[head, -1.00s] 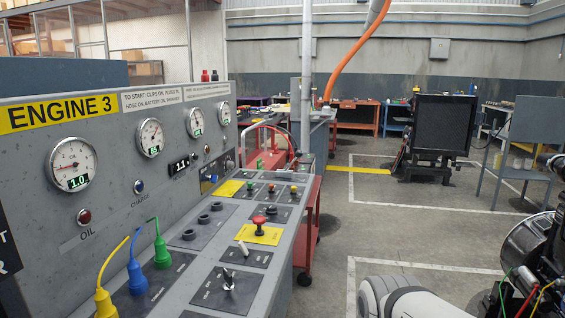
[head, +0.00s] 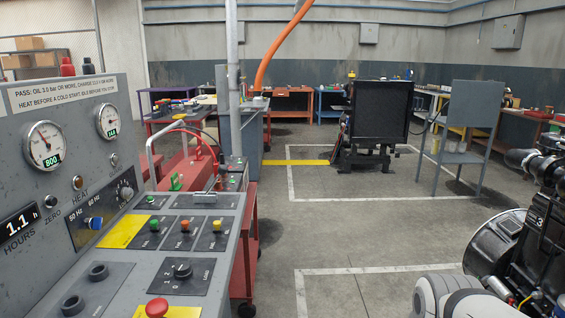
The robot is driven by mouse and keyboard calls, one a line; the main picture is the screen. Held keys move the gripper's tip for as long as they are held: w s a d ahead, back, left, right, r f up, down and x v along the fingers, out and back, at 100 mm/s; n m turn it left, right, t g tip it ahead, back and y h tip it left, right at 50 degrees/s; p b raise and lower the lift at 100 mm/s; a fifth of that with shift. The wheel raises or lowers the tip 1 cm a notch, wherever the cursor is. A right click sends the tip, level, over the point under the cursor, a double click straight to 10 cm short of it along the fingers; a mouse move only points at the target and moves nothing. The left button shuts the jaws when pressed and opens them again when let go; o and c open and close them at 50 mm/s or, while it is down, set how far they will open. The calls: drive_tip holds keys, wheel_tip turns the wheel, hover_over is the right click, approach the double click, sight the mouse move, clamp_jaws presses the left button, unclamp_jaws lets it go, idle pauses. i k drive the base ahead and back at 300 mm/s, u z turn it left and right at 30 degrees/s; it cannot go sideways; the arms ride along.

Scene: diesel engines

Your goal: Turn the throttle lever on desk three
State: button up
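The desk three control panel (head: 60,200) fills the left of the head view; its ENGINE 3 label shows only in the earlier frame. A pale bar-like control (head: 204,196) sits on a dark plate at the far end. I cannot tell whether it is the throttle lever; no throttle label is readable. My gripper is not in view; only a white arm part shows at the bottom right.
A dark engine (head: 505,250) marked 3 stands close at the right. A red trolley (head: 245,240) is beside the desk. A black radiator-like unit (head: 378,110) and grey stand (head: 465,130) are farther back. The floor (head: 340,225) between has free room.

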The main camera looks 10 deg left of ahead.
sight(222, 168)
drive_tip(key=u, duration=0.1)
drive_tip(key=i, duration=1.45)
drive_tip(key=u, duration=0.85)
drive_tip(key=k, duration=0.7)
drive_tip(key=u, duration=0.1)
drive_tip(key=i, duration=0.85)
drive_tip(key=z, duration=0.1)
